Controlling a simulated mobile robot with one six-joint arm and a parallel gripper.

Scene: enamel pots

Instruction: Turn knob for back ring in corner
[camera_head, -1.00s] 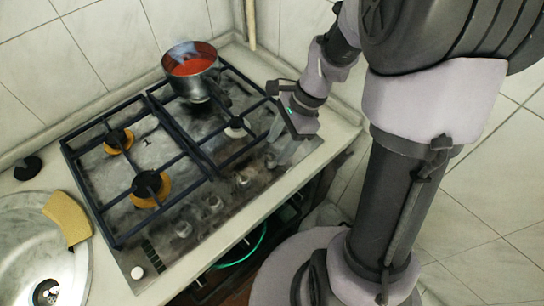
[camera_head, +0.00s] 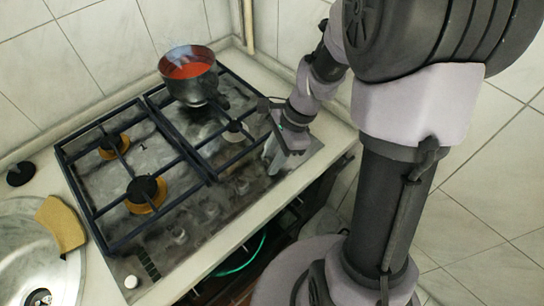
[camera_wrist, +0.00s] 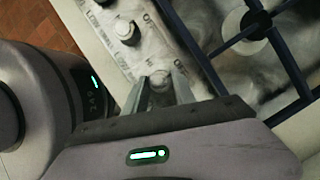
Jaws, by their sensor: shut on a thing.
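A gas hob (camera_head: 160,180) has a row of knobs along its front edge. In the wrist view, my gripper (camera_wrist: 156,95) is shut on a pale round knob (camera_wrist: 160,80), with one finger on each side of it. In the head view, my gripper (camera_head: 270,153) is down at the right end of the knob row and hides that knob. Another knob (camera_head: 241,186) sits to its left. The back ring in the corner is under a metal pot (camera_head: 188,82) of red liquid, which mostly hides it.
Dark grates (camera_head: 150,130) cover the hob. A small white button (camera_head: 131,282) is at its front left corner. A yellow sponge (camera_head: 60,222) lies by the round sink (camera_head: 25,250). A strip of counter runs along the front edge.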

